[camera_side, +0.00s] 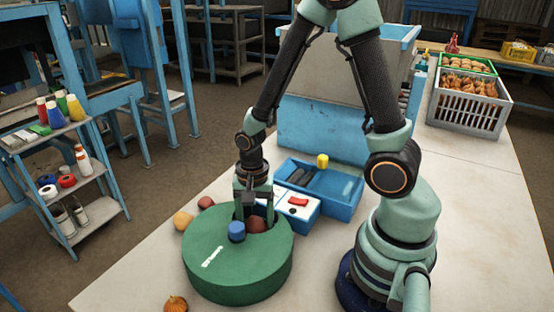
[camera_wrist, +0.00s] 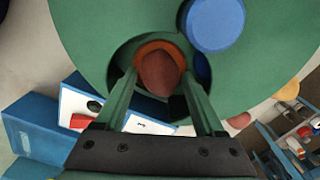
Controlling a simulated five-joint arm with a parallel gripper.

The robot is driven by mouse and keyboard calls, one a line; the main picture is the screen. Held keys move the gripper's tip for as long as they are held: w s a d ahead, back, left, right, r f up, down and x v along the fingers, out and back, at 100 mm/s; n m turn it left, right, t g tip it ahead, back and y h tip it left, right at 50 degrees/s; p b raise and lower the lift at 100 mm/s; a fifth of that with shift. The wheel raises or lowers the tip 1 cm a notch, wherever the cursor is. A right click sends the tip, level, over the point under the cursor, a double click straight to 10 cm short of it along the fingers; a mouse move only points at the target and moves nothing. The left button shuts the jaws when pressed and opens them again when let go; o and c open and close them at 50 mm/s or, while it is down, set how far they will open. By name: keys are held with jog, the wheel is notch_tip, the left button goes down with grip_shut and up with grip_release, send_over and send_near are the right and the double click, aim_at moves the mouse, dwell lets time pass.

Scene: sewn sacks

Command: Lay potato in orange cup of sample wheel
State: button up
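The sample wheel (camera_side: 240,268) is a round green drum on the table, with an opening in its top cover and a blue knob (camera_side: 236,231). In the wrist view the orange cup (camera_wrist: 160,45) shows inside the opening. A reddish-brown potato (camera_wrist: 160,74) appears to sit in it, also visible in the side view (camera_side: 257,224). My gripper (camera_wrist: 160,82) points down at the opening, one finger on each side of the potato. The fingers look spread, with gaps between them and the potato. The cup's bottom is hidden.
A blue knob (camera_wrist: 215,24) stands beside the opening; part of a blue cup (camera_wrist: 203,68) shows under the cover. A yellow round item (camera_side: 183,220) and a red one (camera_side: 206,202) lie left. A blue tray (camera_side: 340,208) and a blue-white box (camera_side: 297,212) stand behind.

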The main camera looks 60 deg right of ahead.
jog(key=shift+r, duration=0.1)
notch_tip(320, 180, up, 11)
notch_tip(320, 180, up, 11)
jog(key=n+t, duration=0.6)
jog(key=n, duration=0.7)
send_over(255, 219)
jog(key=s, duration=0.1)
jog(key=shift+s+a+r, duration=0.15)
jog(key=shift+a, duration=0.1)
jog(key=shift+n, duration=0.3)
